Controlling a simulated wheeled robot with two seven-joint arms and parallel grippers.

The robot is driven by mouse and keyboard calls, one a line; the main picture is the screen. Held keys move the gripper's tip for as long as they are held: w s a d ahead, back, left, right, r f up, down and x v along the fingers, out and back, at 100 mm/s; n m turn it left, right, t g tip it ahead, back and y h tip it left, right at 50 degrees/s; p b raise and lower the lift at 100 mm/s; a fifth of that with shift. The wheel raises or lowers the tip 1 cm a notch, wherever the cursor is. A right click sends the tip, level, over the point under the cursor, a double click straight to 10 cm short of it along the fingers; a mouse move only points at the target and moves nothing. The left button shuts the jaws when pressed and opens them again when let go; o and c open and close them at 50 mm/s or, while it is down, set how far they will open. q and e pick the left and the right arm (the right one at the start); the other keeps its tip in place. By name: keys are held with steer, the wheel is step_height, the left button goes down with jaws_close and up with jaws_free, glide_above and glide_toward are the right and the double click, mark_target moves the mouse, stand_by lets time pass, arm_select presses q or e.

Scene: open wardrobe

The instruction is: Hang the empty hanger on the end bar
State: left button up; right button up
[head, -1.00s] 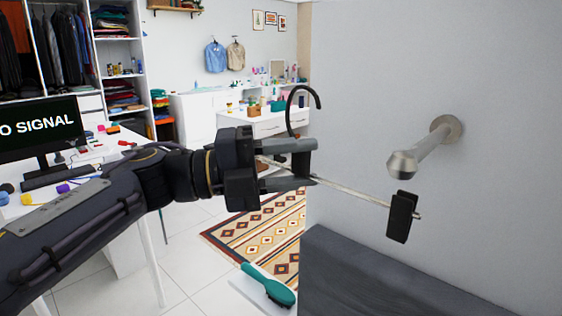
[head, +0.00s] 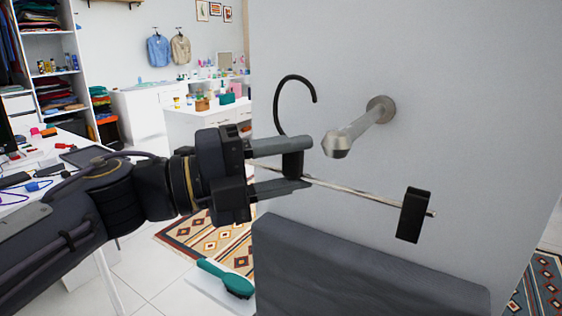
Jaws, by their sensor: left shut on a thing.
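The empty hanger (head: 350,189) is a thin metal rod with a black clip at its right end and a curved black hook on top. My left gripper (head: 300,165) is shut on the hanger's middle, just below the hook. The hook (head: 277,103) stands upright, its opening facing right. The end bar (head: 358,128) is a short metal peg with a knob tip, sticking out of the grey wall panel. In the picture the hook is left of the bar's tip and apart from it; the depth gap is hard to judge. My right gripper is not in view.
A dark grey padded block (head: 350,270) stands below the hanger against the panel (head: 440,110). A green brush (head: 228,278) lies on a white surface at the lower left. A cluttered white table (head: 60,175) is at the left, behind my arm.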

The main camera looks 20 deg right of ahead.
arm_select(q)
steer(key=s+d, duration=0.5)
steer(key=shift+s, duration=0.4)
stand_by(0.5)
steer(key=shift+f, duration=0.1)
stand_by(0.5)
steer(key=shift+f+b, duration=1)
steer(key=shift+f, duration=0.4)
steer(key=shift+f, duration=0.5)
steer(key=o, duration=1.2)
steer(key=shift+a, duration=0.1)
